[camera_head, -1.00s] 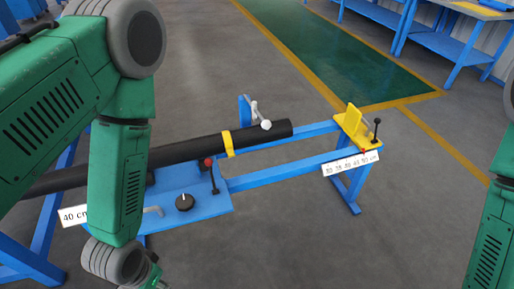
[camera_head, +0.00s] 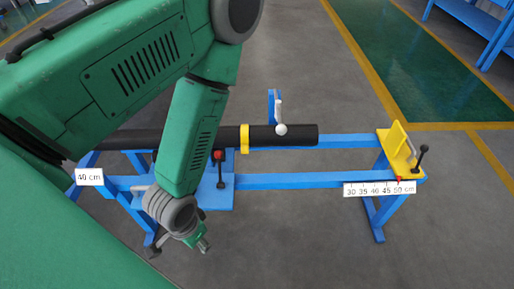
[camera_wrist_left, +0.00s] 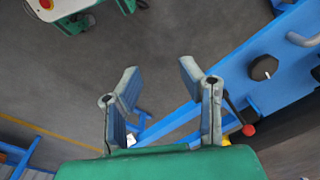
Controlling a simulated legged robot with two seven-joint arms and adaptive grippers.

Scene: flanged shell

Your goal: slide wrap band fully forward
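The wrap band looks to be the yellow ring (camera_head: 244,138) around the black tube (camera_head: 282,135), a short way back from its right end. The tube lies level on a blue frame, and its left part is partly hidden behind my left arm. My left gripper (camera_head: 203,246) hangs in front of the frame, below and left of the band, apart from the tube. In the left wrist view my left gripper (camera_wrist_left: 160,72) is open with nothing between its fingers. My right gripper is not in view.
A red-knobbed lever (camera_head: 219,157) and a white-knobbed lever (camera_head: 281,130) stand near the tube. A yellow end stop (camera_head: 398,146) with a black-knobbed lever (camera_head: 422,150) is at the rail's right end. A scale plate (camera_head: 380,189) hangs there. The floor in front is clear.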

